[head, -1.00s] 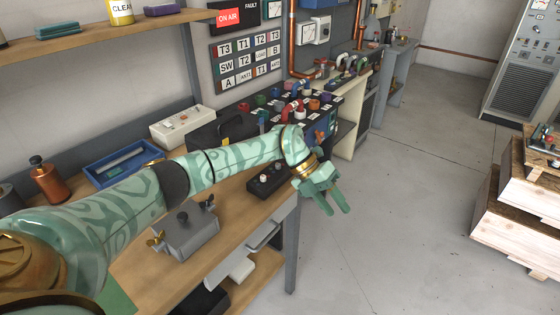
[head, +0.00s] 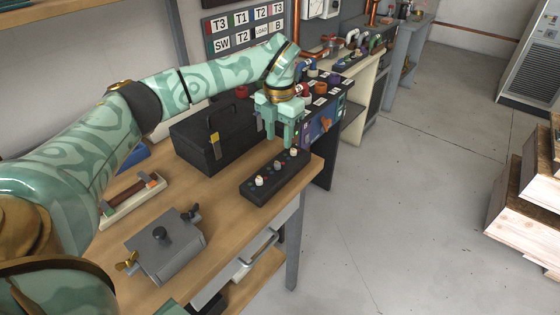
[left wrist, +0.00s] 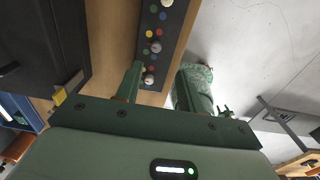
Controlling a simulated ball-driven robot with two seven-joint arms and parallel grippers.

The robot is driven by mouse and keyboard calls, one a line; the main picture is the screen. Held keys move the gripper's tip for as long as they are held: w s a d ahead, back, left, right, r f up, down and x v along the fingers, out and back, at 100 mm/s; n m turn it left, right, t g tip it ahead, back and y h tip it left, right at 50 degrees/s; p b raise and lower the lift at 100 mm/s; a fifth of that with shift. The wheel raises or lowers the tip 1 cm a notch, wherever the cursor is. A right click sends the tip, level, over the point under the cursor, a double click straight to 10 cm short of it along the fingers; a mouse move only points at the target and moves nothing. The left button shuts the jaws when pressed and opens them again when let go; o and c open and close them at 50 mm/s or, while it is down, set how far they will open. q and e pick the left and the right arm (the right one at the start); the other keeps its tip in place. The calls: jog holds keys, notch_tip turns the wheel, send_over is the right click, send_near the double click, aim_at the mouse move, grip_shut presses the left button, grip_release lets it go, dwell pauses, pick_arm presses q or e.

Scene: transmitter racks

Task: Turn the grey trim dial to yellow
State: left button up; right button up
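A black dial box (head: 268,189) lies on the near bench, close to its right edge. It carries a white knob (head: 259,181) at the near end, a grey dial (head: 277,165) in the middle and a white knob (head: 293,152) at the far end. In the left wrist view the grey dial (left wrist: 156,47) sits among coloured dots; its pointer cannot be read. My left gripper (head: 279,142) points down, open and empty, over the box's far end. In the left wrist view its fingers (left wrist: 157,88) stand apart, with the far-end knob (left wrist: 149,79) showing between them. My right gripper is out of view.
A black case (head: 205,146) with a handle stands just left of the dial box. A grey box with wing nuts (head: 165,250) and a white tray (head: 133,200) lie nearer. Bare wood lies between them. Open floor is to the right.

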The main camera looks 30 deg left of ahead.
pick_arm(q)
send_over(277, 163)
notch_tip(277, 163, down, 5)
jog(key=shift+d+f+b, duration=0.1)
jog(key=shift+d+b, duration=0.05)
jog(key=shift+b, duration=0.25)
notch_tip(277, 163, down, 2)
jog(key=shift+s+f+b, duration=0.1)
jog(key=shift+f+b, duration=0.15)
jog(key=shift+b, duration=0.05)
jog(key=shift+f, duration=0.6)
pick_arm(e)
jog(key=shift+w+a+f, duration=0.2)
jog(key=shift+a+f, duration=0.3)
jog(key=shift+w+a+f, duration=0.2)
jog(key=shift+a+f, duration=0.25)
pick_arm(q)
grip_shut()
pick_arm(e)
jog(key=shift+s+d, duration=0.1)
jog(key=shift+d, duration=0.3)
